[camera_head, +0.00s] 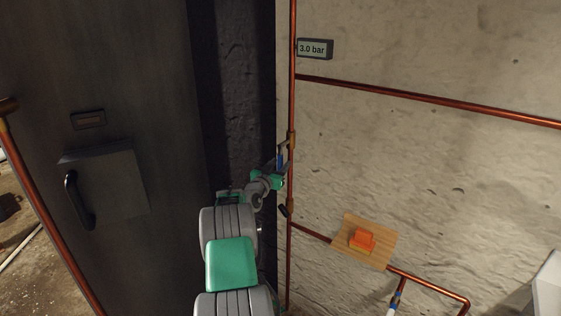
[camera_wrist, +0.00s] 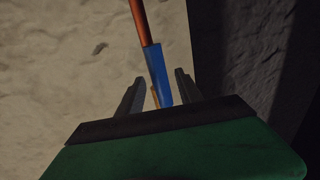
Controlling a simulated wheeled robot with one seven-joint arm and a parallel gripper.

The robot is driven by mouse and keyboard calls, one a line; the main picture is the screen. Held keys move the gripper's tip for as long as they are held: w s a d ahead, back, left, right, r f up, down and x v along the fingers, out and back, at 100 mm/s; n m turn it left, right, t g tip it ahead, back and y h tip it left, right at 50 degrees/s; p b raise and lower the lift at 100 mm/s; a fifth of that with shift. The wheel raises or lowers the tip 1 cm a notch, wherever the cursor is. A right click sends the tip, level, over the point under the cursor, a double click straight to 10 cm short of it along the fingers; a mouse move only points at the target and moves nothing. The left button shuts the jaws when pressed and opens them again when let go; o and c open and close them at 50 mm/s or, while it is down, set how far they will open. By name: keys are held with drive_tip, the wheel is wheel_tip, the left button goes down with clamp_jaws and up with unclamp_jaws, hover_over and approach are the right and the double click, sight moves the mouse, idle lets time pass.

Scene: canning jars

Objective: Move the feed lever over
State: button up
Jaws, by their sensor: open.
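A blue lever handle (camera_head: 280,160) sits beside the vertical copper pipe, just below a brass fitting (camera_head: 291,139). I take it for the feed lever; no label shows. My gripper (camera_head: 283,157) is at the handle, partly covering it in the head view. In the wrist view the blue handle (camera_wrist: 156,66) lies between the two fingers of my gripper (camera_wrist: 159,77), with gaps visible on both sides. The fingers are open. The handle's lower end is partly hidden behind the gripper body.
The copper pipe (camera_head: 292,60) runs up the pale wall near a 3.0 bar display (camera_head: 315,48). A dark-handled part (camera_head: 283,211) sits lower on the pipe. An orange block (camera_head: 362,240) is on a wooden board (camera_head: 345,252). A dark door (camera_head: 140,60) stands left.

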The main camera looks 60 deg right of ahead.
drive_tip(key=shift+d, duration=0.6)
drive_tip(key=shift+c, duration=0.4)
clamp_jaws()
idle(0.6)
